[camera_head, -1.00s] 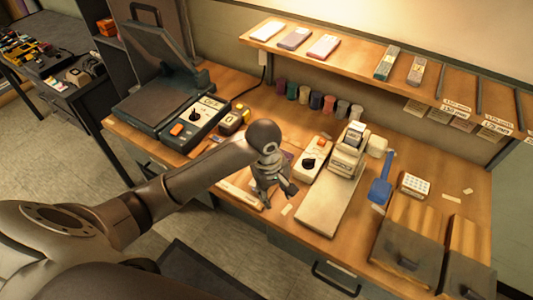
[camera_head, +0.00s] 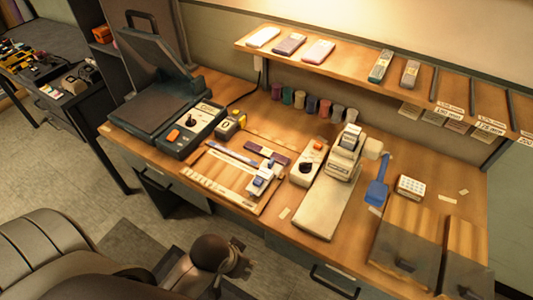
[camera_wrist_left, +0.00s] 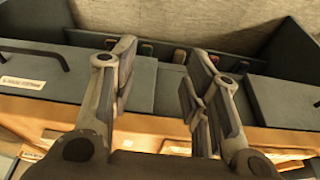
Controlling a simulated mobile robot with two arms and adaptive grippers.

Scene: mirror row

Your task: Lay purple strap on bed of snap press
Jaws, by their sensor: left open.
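A dark purple strap (camera_head: 267,152) lies at the back of a wooden board on the table. A thinner lilac-blue strip (camera_head: 231,154) lies to its left; I cannot tell for certain which is the purple strap. The cream snap press (camera_head: 344,155) stands right of the board, its long flat bed (camera_head: 322,205) reaching toward the table's front; the bed looks bare. My left gripper (camera_head: 236,262) is below and in front of the table edge, away from both. In the left wrist view it (camera_wrist_left: 160,80) is open with nothing between its fingers. My right gripper is not seen.
The wooden board (camera_head: 215,175) carries a small white-and-blue device (camera_head: 264,179). A cream control box (camera_head: 307,162) stands between board and press. A blue paddle-shaped tool (camera_head: 378,190) lies right of the press. Grey drawer fronts (camera_wrist_left: 40,72) are close to the left gripper.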

